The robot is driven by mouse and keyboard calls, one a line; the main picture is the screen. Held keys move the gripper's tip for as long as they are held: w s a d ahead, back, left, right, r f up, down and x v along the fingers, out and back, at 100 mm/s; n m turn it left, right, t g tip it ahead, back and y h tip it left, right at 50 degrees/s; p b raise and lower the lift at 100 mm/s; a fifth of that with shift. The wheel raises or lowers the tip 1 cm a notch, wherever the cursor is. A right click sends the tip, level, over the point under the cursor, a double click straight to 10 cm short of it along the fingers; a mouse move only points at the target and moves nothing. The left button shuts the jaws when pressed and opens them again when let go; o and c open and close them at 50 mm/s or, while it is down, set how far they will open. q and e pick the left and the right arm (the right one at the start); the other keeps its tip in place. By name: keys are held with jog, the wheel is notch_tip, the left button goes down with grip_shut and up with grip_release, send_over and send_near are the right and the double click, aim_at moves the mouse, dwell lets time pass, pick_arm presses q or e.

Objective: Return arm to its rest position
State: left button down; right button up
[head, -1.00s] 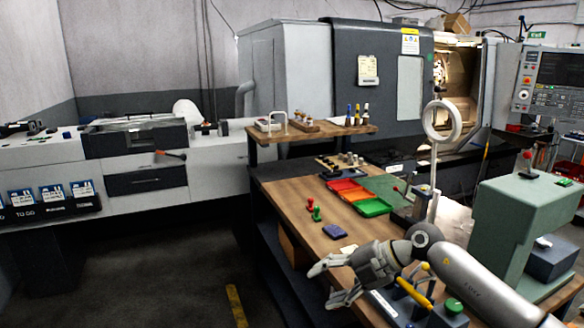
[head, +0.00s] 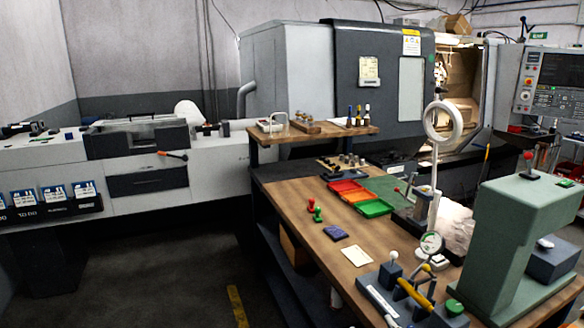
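Neither of my arms or grippers shows in the head view now. The wooden workbench (head: 298,207) where the right-hand arm was lies fully uncovered at its front. A cream card (head: 356,256) lies flat on it beside a dark blue pad (head: 335,233). A dial gauge (head: 431,243) stands at the right part of the bench, by a fixture with a yellow handle (head: 415,293).
Red, orange and green trays (head: 345,187) lie mid-bench, with red and green stamps (head: 312,207) to their left. A ring lamp (head: 443,122) rises above the bench. A green press (head: 512,235) stands at right. Floor at left (head: 150,270) is clear.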

jog(key=s+d+f+m+g, duration=0.1)
jog(key=s+f+g, duration=0.35)
jog(key=s, duration=0.45)
jog(key=s+d+f+g, duration=0.1)
jog(key=s+f+g, duration=0.4)
jog(key=s, duration=0.4)
jog(key=s+d+f+m+g, duration=0.1)
jog(key=s+d+f+g, duration=0.15)
jog(key=s+f, duration=0.5)
notch_tip(320, 180, down, 25)
jog(key=s+a+g+b, duration=0.1)
jog(key=s+b, duration=0.1)
jog(key=s, duration=0.1)
jog(key=s+d+f+g+b, duration=0.1)
jog(key=s+d+f, duration=0.2)
jog(key=s+f, duration=1.4)
jog(key=shift+f+h, duration=0.3)
jog(key=shift+f, duration=0.45)
